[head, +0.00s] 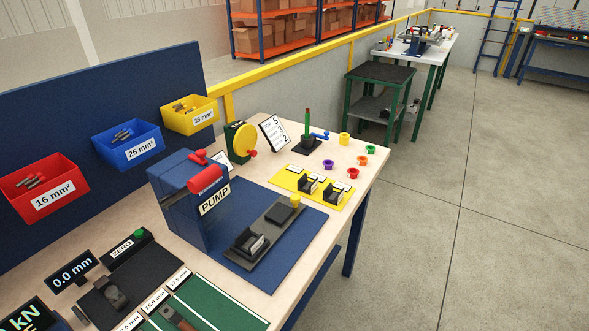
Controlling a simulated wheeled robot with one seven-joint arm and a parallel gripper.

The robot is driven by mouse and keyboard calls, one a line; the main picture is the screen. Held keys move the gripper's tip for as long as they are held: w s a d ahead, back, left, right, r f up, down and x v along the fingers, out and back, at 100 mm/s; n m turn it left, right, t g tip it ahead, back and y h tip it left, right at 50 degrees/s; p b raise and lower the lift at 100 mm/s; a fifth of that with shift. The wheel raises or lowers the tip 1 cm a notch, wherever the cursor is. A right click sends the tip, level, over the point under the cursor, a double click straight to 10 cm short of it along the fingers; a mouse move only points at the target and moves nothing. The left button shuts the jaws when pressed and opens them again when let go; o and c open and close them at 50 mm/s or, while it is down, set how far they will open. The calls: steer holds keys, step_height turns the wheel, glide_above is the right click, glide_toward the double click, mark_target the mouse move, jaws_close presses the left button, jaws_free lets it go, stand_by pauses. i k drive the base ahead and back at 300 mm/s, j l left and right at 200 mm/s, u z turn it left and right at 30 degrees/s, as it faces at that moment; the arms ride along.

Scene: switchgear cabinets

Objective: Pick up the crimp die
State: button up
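Two small black blocks with white labels, which look like crimp dies, sit on a yellow mat (296,170) on the workbench. One is the left die (308,187) and the other is the right die (333,195). A similar labelled black block (250,243) sits at the near end of a dark grey plate on the blue mat. The label texts are too small to read. My gripper is not in view.
A blue pump unit (180,205) with a red cylinder stands left of the blue mat (285,262). Several coloured rings, a green-and-red post (308,125) and a yellow dial device (240,142) stand behind the yellow mat. Open floor (455,240) lies to the right.

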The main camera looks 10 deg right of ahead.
mark_target(245, 242)
steer(key=j+z, duration=0.3)
steer(key=j, duration=1.85)
